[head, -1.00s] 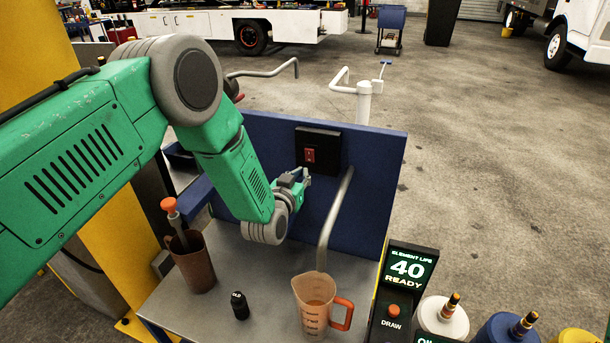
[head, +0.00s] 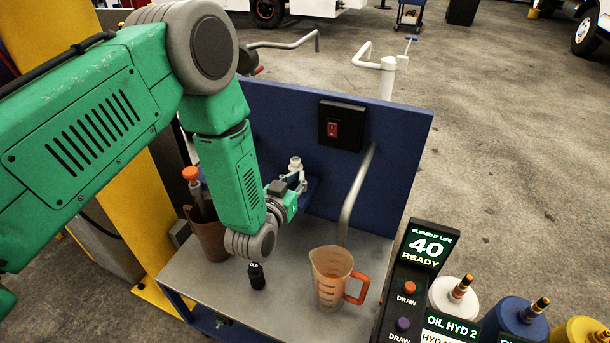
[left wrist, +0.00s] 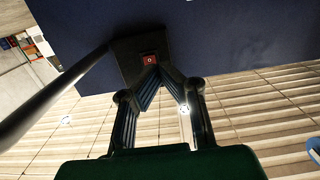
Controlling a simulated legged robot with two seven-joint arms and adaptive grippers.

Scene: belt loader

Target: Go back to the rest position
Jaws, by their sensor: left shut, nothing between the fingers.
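My left arm comes in from the left in the head view. Its gripper (head: 299,181) is shut and empty, in front of the blue back panel (head: 270,130) and above the grey bench top. In the left wrist view the fingers (left wrist: 152,72) meet at their tips, below the red switch (left wrist: 150,60) in the picture. In the head view the red switch (head: 332,129) sits on a black box, up and right of the gripper and apart from it. My right gripper is not in view.
On the bench (head: 200,275) stand a measuring jug (head: 328,275) with an orange handle, a small black bottle (head: 257,277) and a brown cup (head: 207,238) holding an orange-topped tool. A bent grey pipe (head: 355,195) rises by the panel. A display post (head: 430,245) reads "40 READY".

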